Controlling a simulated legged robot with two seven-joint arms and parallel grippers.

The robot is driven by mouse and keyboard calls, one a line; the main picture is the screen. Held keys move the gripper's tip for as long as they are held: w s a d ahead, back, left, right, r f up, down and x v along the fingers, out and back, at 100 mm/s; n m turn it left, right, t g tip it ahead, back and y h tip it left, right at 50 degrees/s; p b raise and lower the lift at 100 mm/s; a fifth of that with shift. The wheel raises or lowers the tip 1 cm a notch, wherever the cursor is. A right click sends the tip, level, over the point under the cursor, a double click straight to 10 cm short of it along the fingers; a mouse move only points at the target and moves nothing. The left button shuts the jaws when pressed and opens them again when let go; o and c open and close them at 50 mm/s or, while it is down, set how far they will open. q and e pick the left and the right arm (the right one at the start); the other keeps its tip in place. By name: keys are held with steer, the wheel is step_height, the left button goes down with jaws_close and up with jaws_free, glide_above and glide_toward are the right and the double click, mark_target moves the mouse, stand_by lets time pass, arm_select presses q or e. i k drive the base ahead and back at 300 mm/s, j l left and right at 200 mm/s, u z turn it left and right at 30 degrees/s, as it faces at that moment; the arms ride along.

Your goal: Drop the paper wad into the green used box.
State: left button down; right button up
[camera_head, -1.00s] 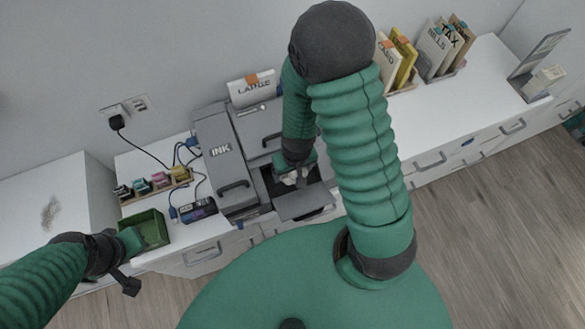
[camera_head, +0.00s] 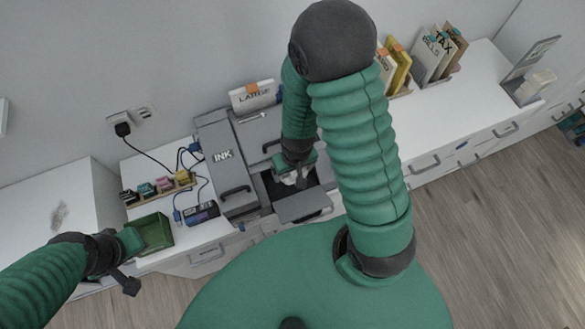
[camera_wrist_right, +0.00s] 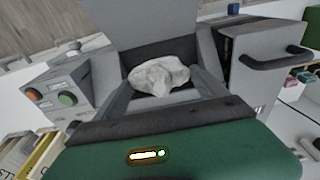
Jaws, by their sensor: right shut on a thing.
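The paper wad (camera_wrist_right: 160,75) is a crumpled whitish lump in the right wrist view, between the fingers of my right gripper (camera_wrist_right: 163,88). My right gripper (camera_head: 297,182) is shut on it, over the dark opening of the grey printer (camera_head: 230,172). In the head view only a little of the wad shows under the gripper. The green box (camera_head: 155,231) stands at the front left of the desk, well to the left of the right gripper. My left gripper (camera_head: 130,276) is beside the box at the lower left; its finger gap is not clear.
Small coloured ink cartridges (camera_head: 163,184) stand in a rack behind the green box. A dark device (camera_head: 201,212) and cables lie between box and printer. The printer's grey tray (camera_head: 303,206) juts out in front. Upright folders (camera_head: 437,50) stand at the back right.

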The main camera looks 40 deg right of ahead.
mark_target(158, 236)
steer(key=j+u, duration=0.65)
steer(key=u, duration=0.15)
steer(key=i+j+u, duration=0.15)
steer(key=u, duration=0.25)
steer(key=i+j, duration=0.05)
steer(key=j, duration=0.05)
